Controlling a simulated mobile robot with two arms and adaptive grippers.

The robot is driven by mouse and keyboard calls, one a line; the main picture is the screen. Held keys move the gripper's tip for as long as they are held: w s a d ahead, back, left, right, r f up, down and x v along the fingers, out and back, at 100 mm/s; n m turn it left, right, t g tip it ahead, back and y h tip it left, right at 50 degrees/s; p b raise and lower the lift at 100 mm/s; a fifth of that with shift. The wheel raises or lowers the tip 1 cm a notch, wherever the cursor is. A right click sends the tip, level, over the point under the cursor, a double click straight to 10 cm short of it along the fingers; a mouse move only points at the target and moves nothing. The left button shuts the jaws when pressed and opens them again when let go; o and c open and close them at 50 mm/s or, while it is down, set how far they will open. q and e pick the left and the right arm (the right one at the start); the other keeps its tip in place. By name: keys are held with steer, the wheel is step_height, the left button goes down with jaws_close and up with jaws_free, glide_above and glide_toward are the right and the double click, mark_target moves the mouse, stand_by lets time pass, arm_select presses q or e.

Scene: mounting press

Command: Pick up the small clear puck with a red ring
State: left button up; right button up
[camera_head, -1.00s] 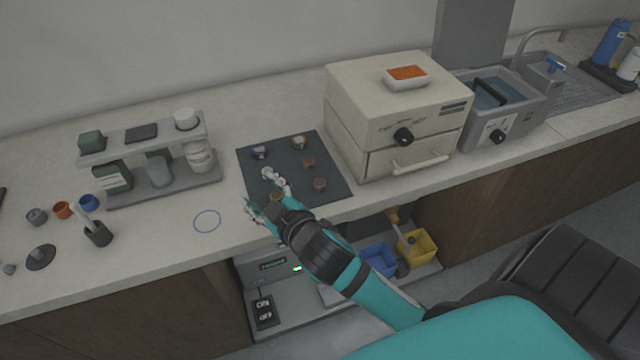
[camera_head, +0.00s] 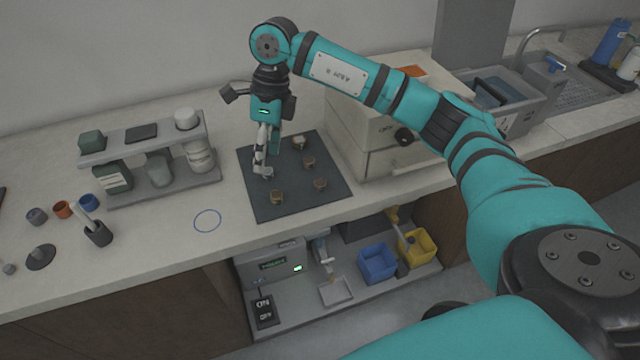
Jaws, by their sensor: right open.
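A dark mat (camera_head: 300,201) on the counter bears several small pucks. One puck (camera_head: 299,143) is near the back edge, one (camera_head: 308,162) near the middle, one (camera_head: 320,184) at the right and one (camera_head: 277,198) at the front left. They are too small for me to tell which is clear with a red ring. My right gripper (camera_head: 264,168) points down over the mat's left part, open, its fingertips close to the mat. The gripper covers the mat's back-left area, where another puck showed earlier. My left gripper is out of view.
A cream box oven (camera_head: 385,160) stands right of the mat, partly behind my right arm. A grey rack (camera_head: 165,191) with jars stands left. A blue ring mark (camera_head: 207,220) lies on clear counter. Blue (camera_head: 377,257) and yellow bins (camera_head: 418,245) sit below.

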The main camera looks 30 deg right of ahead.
steer(key=d+r+m+h, duration=0.1)
steer(key=d+r+h, duration=0.3)
steer(key=d, duration=0.6)
steer(key=p, duration=0.2)
glide_above(320, 182)
steer(key=a, duration=0.1)
steer(key=shift+g, duration=0.3)
steer(key=f, duration=1.1)
steer(key=shift+w+f, duration=0.35)
steer(key=f, duration=0.1)
steer(key=f+p, duration=0.1)
steer(key=f, duration=0.2)
steer(key=shift+s+d+f, duration=0.25)
steer(key=shift+s+d, duration=0.1)
steer(key=shift+d, duration=0.05)
steer(key=shift+f, duration=0.6)
steer(key=c, duration=1)
steer(key=shift+r, duration=0.1)
